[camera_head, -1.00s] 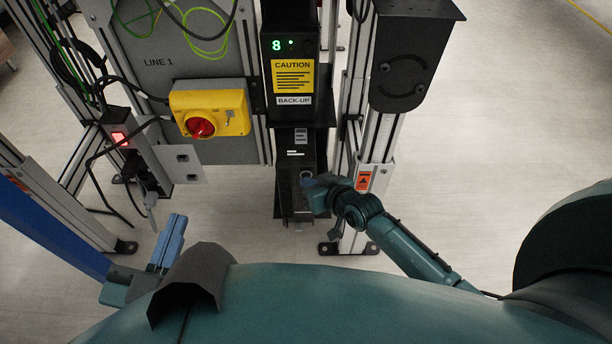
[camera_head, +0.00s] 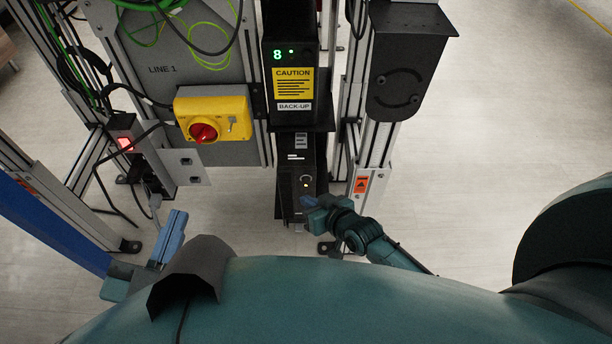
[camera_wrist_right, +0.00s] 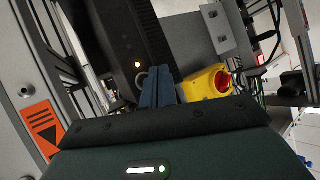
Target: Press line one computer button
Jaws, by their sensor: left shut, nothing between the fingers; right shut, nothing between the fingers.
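The line one computer (camera_head: 292,170) is a narrow black box below the back-up unit, beside the grey LINE 1 panel. Its round button (camera_head: 305,179) has a light ring, and a small orange light glows just below it. In the right wrist view the orange light and part of the ring (camera_wrist_right: 142,80) show just left of my fingertips. My right gripper (camera_head: 308,201) is shut and empty, just below the button and apart from it in the head view; the exact gap is unclear. My left gripper (camera_head: 172,236) is shut and empty at the lower left, away from the computer.
The back-up unit (camera_head: 291,75) with a green 8 stands above the computer. A yellow box with a red rotary switch (camera_head: 212,114) is on the panel. A metal post (camera_head: 365,170) stands close right of the computer. Cables and a power strip (camera_head: 125,142) are at left.

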